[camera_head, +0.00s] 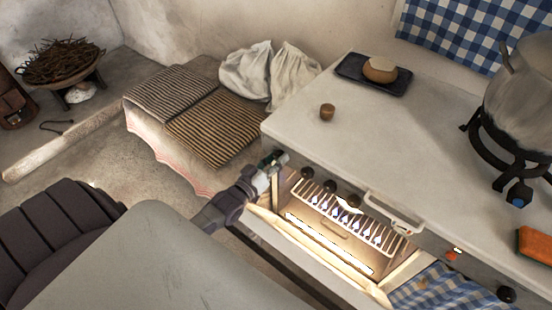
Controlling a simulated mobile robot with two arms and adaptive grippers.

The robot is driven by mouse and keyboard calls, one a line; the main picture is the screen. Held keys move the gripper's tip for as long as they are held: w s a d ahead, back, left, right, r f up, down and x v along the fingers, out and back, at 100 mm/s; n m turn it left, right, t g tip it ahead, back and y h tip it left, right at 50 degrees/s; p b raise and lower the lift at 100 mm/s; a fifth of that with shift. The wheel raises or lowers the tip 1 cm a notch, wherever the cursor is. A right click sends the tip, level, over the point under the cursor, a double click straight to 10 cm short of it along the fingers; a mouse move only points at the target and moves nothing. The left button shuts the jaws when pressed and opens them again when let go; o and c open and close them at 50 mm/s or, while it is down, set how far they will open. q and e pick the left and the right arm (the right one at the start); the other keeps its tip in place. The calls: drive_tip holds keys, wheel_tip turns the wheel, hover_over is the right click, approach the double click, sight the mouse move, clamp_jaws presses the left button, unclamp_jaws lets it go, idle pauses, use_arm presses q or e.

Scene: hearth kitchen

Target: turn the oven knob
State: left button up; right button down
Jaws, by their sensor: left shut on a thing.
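The oven (384,277) is built into the front of a pale counter. Its inside is lit and shows a wire rack (345,222). Dark round knobs (330,186) sit in a row on the front panel above the opening. My left gripper (277,160) is at the left end of this panel, by the counter's front left corner. It is shut on what appears to be the leftmost oven knob, which its fingers hide. The knob's angle cannot be seen. My right gripper is not in view.
On the counter (400,135) are a small brown cup (327,111), a dark tray (345,67) with a round lidded pot (380,70), and a large pot (522,95) on a burner stand. A white handle (394,212) juts from the front. A checked cloth (440,291) hangs lower right.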

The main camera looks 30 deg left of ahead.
use_arm(q)
drive_tip(key=o, duration=1.1)
drive_tip(key=shift+o, duration=0.2)
drive_tip(key=s+a, duration=0.1)
drive_tip(key=s, duration=1.1)
drive_tip(key=shift+s+f, duration=0.1)
